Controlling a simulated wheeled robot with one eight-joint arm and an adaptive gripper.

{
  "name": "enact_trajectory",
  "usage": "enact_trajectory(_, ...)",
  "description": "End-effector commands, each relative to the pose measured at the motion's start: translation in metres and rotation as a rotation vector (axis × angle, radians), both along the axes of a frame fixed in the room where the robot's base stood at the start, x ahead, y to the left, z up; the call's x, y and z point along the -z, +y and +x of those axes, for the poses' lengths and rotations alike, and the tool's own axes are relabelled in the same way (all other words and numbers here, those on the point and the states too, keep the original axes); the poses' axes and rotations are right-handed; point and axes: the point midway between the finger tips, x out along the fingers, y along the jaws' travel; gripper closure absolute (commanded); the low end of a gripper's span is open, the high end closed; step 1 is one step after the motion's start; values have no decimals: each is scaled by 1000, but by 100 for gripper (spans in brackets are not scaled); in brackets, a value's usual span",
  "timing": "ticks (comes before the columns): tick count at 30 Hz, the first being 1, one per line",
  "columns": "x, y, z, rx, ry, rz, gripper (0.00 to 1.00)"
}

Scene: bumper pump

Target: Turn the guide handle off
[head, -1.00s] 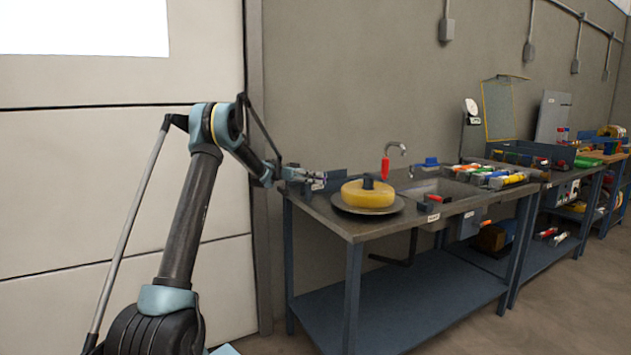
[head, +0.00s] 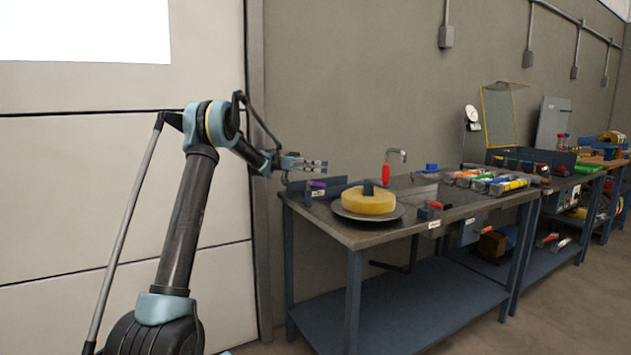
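My gripper (head: 324,167) is in the air above the left end of the near bench. Its two fingers look apart with nothing between them. Just below it a small purple handle (head: 318,185) sits by a blue bracket (head: 298,187); a gap shows between it and my gripper. A red-ended lever (head: 440,206) with a dark block stands near the bench's front edge, above a small white label (head: 434,224). The labels are too small to read, so I cannot tell which one is the guide handle.
A yellow wheel (head: 368,201) lies on a round dark plate (head: 342,212) on the bench (head: 362,237). A curved pipe with a red grip (head: 386,173) stands behind it. Several colourful tools lie to the right. A wall is behind.

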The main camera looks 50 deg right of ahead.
Motion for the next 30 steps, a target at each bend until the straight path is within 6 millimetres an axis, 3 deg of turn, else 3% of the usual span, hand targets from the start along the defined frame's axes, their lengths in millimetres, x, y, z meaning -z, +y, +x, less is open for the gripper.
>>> enact_trajectory(6,-25,0,0,-1,1,0,66)
enact_trajectory(17,-30,0,1,-1,1,0,66)
enact_trajectory(21,-31,3,2,-7,-3,8,93)
enact_trajectory(22,-32,5,4,-13,-6,15,100)
enact_trajectory(26,-36,23,14,-62,-35,79,100)
enact_trajectory(30,-40,59,32,-159,-85,207,100)
